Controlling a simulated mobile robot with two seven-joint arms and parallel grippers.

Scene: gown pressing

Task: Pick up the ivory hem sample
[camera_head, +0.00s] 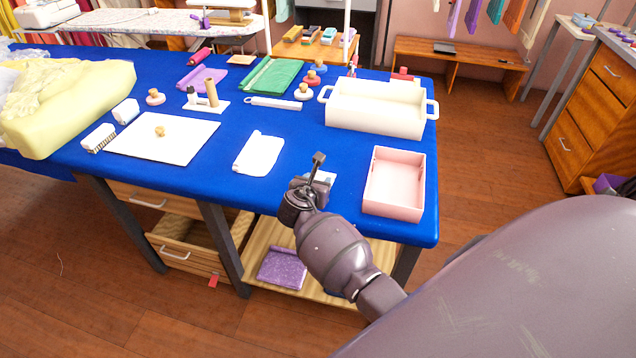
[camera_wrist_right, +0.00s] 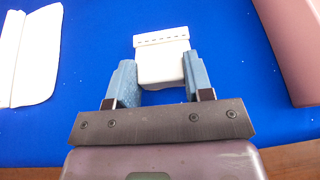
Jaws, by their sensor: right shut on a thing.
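The ivory hem sample (camera_wrist_right: 161,58) is a small whitish piece with a dashed stitch line along its far edge. In the right wrist view it sits between the two blue-grey fingers of my right gripper (camera_wrist_right: 158,72), which is shut on it. In the head view my right gripper (camera_head: 316,181) is over the front part of the blue table, and a pale bit of the sample (camera_head: 326,176) shows beside it, mostly hidden by the gripper. I cannot tell whether the sample touches the cloth. My left gripper is not in view.
A pink open tray (camera_head: 365,205) stands just right of the gripper, with a cream handled bin (camera_head: 374,126) behind it. A white folded cloth (camera_head: 258,153) lies to the left, and a white board (camera_head: 120,140) farther left. Blue table is bare between them.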

